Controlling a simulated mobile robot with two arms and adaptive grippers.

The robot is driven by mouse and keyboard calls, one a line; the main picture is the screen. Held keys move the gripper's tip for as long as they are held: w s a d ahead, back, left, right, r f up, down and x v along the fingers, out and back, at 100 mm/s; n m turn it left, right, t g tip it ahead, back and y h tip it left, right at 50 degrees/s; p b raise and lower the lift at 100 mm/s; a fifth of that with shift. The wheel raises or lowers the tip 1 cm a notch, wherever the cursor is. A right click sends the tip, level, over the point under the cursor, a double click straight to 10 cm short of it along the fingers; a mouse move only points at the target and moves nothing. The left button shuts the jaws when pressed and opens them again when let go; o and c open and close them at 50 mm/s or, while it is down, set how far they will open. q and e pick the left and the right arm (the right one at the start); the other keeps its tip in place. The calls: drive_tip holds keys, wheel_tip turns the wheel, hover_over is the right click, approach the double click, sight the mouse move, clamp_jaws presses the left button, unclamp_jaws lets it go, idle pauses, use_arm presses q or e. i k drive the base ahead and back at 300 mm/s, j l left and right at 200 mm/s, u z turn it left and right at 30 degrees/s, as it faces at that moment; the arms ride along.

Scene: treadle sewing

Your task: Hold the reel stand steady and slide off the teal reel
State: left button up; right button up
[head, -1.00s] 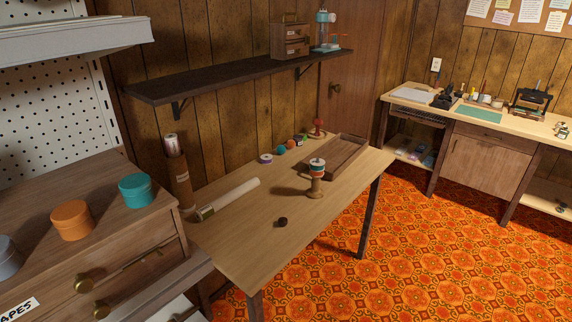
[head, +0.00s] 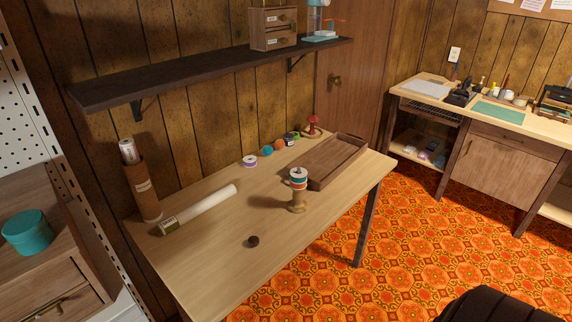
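The reel stand (head: 297,203) is upright on the wooden table, right of its middle. It has a pale wooden base and a short stack of reels on top. Nothing touches the stand. Neither of my grippers is in view.
An open wooden tray (head: 338,160) lies behind the stand. Several small reels and balls line the wall side, near a red stand (head: 312,125). A dark shelf (head: 220,65) hangs above.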

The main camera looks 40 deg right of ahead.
sight(295, 178)
drive_tip(key=i+l+u, duration=0.15)
drive_tip(key=l, duration=1.25)
drive_tip(key=l+u, duration=0.15)
drive_tip(key=l, duration=1.25)
drive_tip(key=l+z, duration=0.2)
drive_tip(key=j+z, duration=0.25)
drive_tip(key=z, duration=0.2)
drive_tip(key=j+z, duration=0.25)
drive_tip(key=z, duration=0.15)
drive_tip(key=k+j+z, duration=0.1)
drive_tip(key=z, duration=0.35)
drive_tip(key=j, duration=0.1)
